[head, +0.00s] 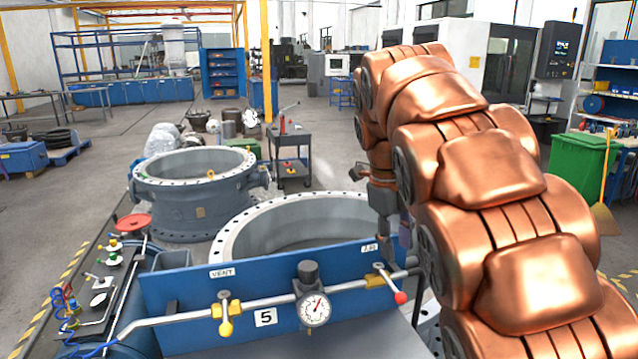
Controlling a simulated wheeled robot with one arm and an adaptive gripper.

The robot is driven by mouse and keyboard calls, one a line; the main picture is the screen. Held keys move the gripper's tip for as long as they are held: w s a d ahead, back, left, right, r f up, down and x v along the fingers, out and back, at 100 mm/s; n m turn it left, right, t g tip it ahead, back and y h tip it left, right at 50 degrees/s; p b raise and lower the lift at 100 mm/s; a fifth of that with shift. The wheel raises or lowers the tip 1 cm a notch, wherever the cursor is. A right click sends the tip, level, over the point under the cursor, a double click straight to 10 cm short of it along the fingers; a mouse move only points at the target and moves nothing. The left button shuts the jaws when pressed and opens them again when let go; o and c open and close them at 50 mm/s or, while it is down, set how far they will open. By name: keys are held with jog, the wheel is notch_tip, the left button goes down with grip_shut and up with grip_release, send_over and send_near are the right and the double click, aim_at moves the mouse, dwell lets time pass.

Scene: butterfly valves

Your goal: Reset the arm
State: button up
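My copper-coloured arm fills the right side of the head view, bending up, over and down at its far end. My gripper (393,228) hangs below the arm's end, near the AIR label on the blue panel (250,285). It is small and partly hidden, so I cannot tell whether its fingers are open or shut. I see nothing clearly held.
The panel carries a pipe, a gauge (314,305), a yellow VENT valve (226,314) and a red-tipped AIR valve handle (399,297). Two large flanged valve bodies (195,202) stand behind it. A tool cart (291,160) and green bin (577,166) stand farther back.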

jog(key=s+f+n, duration=0.6)
jog(key=s+n, duration=0.4)
jog(key=s+d+f+n+g+y, duration=0.1)
jog(key=s+f+n, duration=0.5)
jog(key=s+n, duration=0.4)
jog(key=s+f+n+g+y, duration=0.1)
jog(key=s+f+n, duration=0.6)
jog(key=s+n, duration=0.2)
jog(key=shift+s+d+n, duration=0.25)
jog(key=shift+s+n, duration=0.15)
jog(key=shift+s, duration=0.85)
